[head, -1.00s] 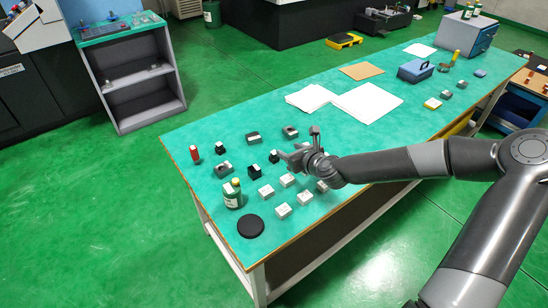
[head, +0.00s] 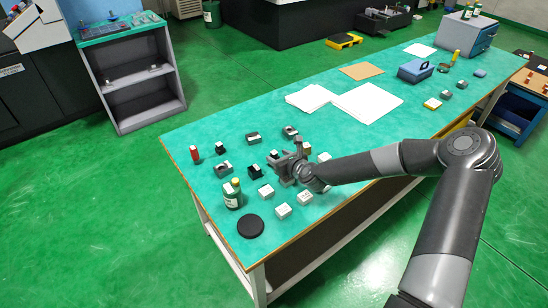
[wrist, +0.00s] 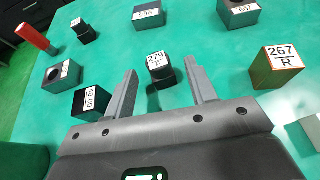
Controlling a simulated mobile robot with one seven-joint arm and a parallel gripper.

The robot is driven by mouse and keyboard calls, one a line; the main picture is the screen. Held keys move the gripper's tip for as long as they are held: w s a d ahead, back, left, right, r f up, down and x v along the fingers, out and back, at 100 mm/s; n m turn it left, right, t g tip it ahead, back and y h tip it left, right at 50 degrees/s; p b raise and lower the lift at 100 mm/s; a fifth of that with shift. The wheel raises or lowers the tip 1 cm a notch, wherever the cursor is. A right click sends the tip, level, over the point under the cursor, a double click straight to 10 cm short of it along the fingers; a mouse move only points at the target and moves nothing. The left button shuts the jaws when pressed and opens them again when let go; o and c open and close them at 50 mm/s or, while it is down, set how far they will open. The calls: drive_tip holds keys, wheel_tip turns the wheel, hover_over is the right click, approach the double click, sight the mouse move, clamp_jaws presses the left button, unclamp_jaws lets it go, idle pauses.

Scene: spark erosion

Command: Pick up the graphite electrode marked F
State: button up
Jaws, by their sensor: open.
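The graphite electrode marked F (wrist: 157,72) is a small dark block with a white label reading 279 over F. In the wrist view it stands on the green bench between the two open fingers of my gripper (wrist: 160,88), with gaps on both sides. Its near part lies around the fingertips; I cannot tell whether they are at its height. In the head view the electrode (head: 273,157) shows just left of my gripper (head: 281,164). A copper-brown block labelled 267 over R (wrist: 279,70) stands to the right.
A black block labelled 60.00 (wrist: 92,103) stands close to the left finger. Dark blocks (wrist: 153,14) and (wrist: 239,16) lie beyond, with a red cylinder (wrist: 37,39) far left. A green bottle (head: 232,195) and black disc (head: 250,226) stand nearer.

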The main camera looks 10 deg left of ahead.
sight(276, 155)
drive_tip(key=shift+x, duration=1.75)
drive_tip(key=shift+c, duration=0.2)
drive_tip(key=c, duration=1)
drive_tip(key=shift+o, duration=0.2)
drive_tip(key=shift+r, duration=0.15)
